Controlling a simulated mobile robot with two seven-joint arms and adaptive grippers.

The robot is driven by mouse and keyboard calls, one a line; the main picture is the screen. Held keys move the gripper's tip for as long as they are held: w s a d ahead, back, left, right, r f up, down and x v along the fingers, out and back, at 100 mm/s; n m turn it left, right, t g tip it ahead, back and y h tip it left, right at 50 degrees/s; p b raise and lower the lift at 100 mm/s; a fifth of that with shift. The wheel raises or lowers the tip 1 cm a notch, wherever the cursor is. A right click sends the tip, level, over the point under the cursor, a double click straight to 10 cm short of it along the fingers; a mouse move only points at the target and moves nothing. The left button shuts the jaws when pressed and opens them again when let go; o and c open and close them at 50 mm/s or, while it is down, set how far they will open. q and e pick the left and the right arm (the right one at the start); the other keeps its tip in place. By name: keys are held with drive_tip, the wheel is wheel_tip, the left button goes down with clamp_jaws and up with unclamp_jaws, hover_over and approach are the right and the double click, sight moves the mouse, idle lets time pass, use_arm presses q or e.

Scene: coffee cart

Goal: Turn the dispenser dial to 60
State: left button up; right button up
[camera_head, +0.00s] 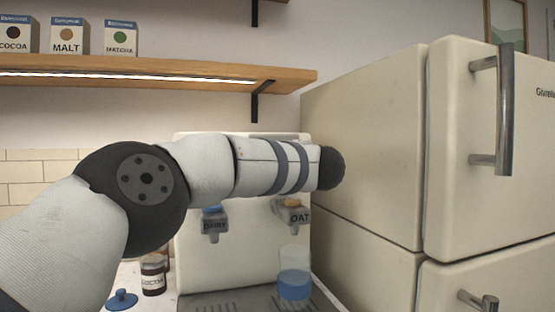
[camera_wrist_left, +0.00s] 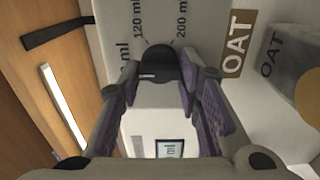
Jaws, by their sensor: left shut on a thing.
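The dispenser (camera_head: 245,262) is a cream box behind my left arm in the head view, which hides its dial there. In the left wrist view the dial (camera_wrist_left: 160,62) is a dark round knob with a short white mark on its left side. Printed labels "120 ml" and "200 ml" stand above it; another label ending in "ml" is partly hidden by a finger, and no 60 is readable. My left gripper (camera_wrist_left: 160,74) is shut on the dial, one finger on each side. My right gripper is not in view.
A dairy tap (camera_head: 214,224) and an oat tap (camera_head: 293,211) are on the dispenser front. A glass with a blue lower part (camera_head: 294,284) stands below the oat tap. A fridge (camera_head: 365,150) is close on the right. A wooden shelf (camera_head: 200,74) runs above; a cocoa jar (camera_head: 153,275) stands lower left.

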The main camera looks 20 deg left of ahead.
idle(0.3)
use_arm(q)
drive_tip(key=o, duration=1.1)
drive_tip(key=shift+o, duration=0.2)
drive_tip(key=v, duration=1.2)
